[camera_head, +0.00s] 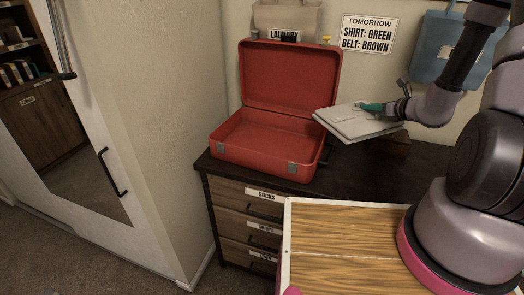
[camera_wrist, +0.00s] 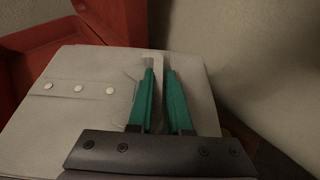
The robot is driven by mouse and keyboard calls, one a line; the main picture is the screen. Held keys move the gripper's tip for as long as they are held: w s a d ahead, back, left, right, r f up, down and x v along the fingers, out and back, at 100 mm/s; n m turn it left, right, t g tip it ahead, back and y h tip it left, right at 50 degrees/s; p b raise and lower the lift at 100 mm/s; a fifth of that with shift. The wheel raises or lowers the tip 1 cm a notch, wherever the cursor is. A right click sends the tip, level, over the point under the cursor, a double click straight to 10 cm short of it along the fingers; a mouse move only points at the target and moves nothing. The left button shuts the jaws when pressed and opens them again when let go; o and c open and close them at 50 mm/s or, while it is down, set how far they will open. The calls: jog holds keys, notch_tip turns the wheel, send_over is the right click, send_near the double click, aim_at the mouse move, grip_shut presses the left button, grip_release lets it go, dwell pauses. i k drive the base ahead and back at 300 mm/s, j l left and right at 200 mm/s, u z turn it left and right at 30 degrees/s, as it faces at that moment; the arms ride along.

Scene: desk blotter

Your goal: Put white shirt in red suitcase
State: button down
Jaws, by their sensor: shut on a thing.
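The white shirt (camera_head: 352,121) is folded flat, and my gripper (camera_head: 366,107) is shut on it near its collar. The shirt is held in the air just right of the red suitcase, slightly tilted. In the wrist view the shirt (camera_wrist: 70,105) shows its buttons, with the teal fingers of my gripper (camera_wrist: 160,65) over its edge. The red suitcase (camera_head: 262,150) stands open on the dresser, lid up against the wall, and its inside looks empty. Part of the suitcase (camera_wrist: 25,60) shows at the upper left of the wrist view.
The dark dresser (camera_head: 240,178) has drawers labelled for socks and shirts. A reddish-brown box-like thing (camera_head: 396,143) lies behind the shirt, partly hidden. A laundry bag (camera_head: 287,18) and a blue bag (camera_head: 445,50) hang on the wall. A sign (camera_head: 367,33) reads "Shirt: green, belt: brown".

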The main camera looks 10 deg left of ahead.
aim_at(254, 143)
jog(key=k+j+u, duration=0.15)
jog(key=j, duration=0.2)
jog(key=i+j+u, duration=0.4)
jog(key=j+u, duration=0.15)
